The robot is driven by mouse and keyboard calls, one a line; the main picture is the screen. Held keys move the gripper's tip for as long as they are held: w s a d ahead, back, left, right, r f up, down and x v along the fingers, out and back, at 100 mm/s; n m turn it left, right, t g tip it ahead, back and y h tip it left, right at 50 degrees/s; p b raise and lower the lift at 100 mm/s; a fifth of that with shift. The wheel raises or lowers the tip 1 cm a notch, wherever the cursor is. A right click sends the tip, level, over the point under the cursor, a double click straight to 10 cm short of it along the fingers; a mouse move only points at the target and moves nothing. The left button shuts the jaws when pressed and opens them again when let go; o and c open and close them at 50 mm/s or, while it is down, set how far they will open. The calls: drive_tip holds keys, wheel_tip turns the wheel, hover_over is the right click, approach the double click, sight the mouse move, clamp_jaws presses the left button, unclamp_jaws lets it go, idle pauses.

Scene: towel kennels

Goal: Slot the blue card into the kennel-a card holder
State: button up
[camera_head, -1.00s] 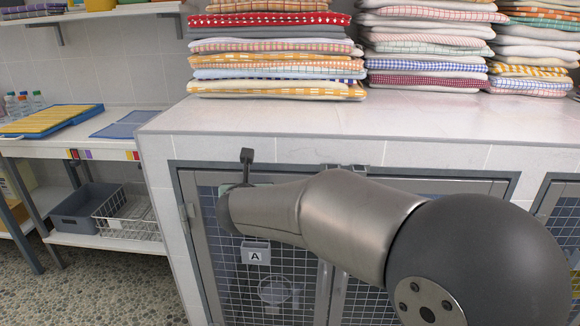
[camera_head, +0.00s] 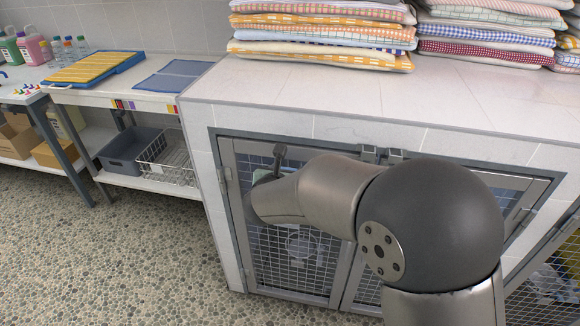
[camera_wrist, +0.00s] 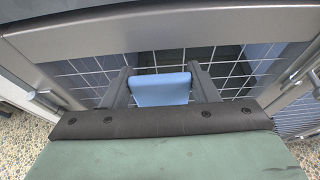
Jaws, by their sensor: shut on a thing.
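The blue card (camera_wrist: 161,91) is held between the two dark fingers of my gripper (camera_wrist: 162,84) in the wrist view. It stands in front of a wire-mesh kennel door (camera_wrist: 200,47); I cannot tell whether it touches the mesh. In the head view, my arm reaches to the left kennel door (camera_head: 235,195), and the wrist hides the gripper's fingers and the card. The kennel-a card holder shows in neither current view; my arm covers that part of the door.
The kennel's white top (camera_head: 330,90) carries several towel stacks (camera_head: 320,40). A side bench (camera_head: 150,98) at left holds a yellow-topped blue board (camera_head: 95,68) and a blue sheet (camera_head: 175,75). A grey bin (camera_head: 128,150) and wire basket (camera_head: 170,160) sit below. The pebbled floor is clear.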

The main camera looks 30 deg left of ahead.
drive_tip(key=shift+f+b, duration=0.5)
drive_tip(key=shift+f, duration=1.3)
wheel_tip(320, 180, down, 2)
drive_tip(key=b, duration=0.3)
drive_tip(key=shift+f, duration=0.1)
drive_tip(key=shift+f+b, duration=0.2)
drive_tip(key=shift+b, duration=0.45)
drive_tip(key=shift+b, duration=0.9)
idle(0.4)
drive_tip(key=shift+f+b, duration=2.7)
drive_tip(key=shift+b, duration=0.45)
drive_tip(key=o, duration=1)
drive_tip(key=shift+o, duration=0.2)
